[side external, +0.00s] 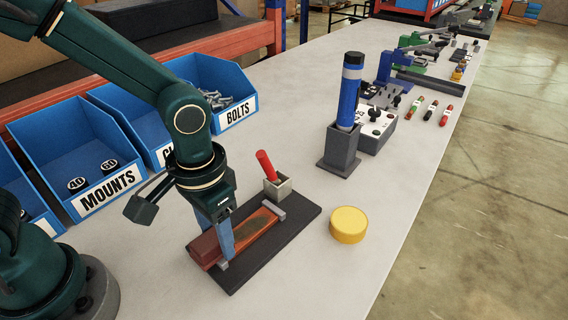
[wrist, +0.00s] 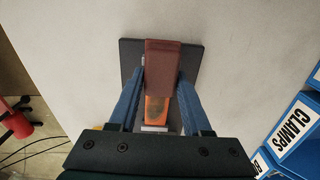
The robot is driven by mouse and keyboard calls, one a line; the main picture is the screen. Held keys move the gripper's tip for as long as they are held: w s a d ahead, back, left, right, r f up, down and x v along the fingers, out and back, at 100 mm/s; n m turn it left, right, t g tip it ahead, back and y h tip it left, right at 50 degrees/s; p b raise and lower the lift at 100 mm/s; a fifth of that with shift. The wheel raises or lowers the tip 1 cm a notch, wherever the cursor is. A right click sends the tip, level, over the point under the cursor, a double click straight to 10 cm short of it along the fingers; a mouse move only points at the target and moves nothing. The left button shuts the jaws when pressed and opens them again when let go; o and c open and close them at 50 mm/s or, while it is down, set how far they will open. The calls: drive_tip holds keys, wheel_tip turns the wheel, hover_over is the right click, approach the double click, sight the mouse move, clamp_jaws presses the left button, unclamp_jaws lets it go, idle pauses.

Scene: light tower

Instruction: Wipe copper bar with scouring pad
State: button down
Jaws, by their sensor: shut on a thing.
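The maroon scouring pad (side external: 203,247) is between the blue fingers of my gripper (side external: 217,248), at the near left end of the copper bar (side external: 255,224). The gripper is shut on the pad. The pad appears to be on or just above the bar; I cannot tell whether they touch. The bar is orange with a dark greenish patch and lies on a dark base plate (side external: 300,218) with a grey end block. In the wrist view the pad (wrist: 163,60) covers one end of the bar (wrist: 158,108), between my gripper's fingers (wrist: 163,75).
A blue light tower (side external: 348,95) stands farther back. Blue bins (side external: 90,190) line the left. The table right of the plate is mostly clear.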

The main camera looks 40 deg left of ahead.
drive_tip(key=shift+w+r, duration=0.15)
drive_tip(key=shift+r, duration=2.35)
drive_tip(key=shift+r, duration=1.5)
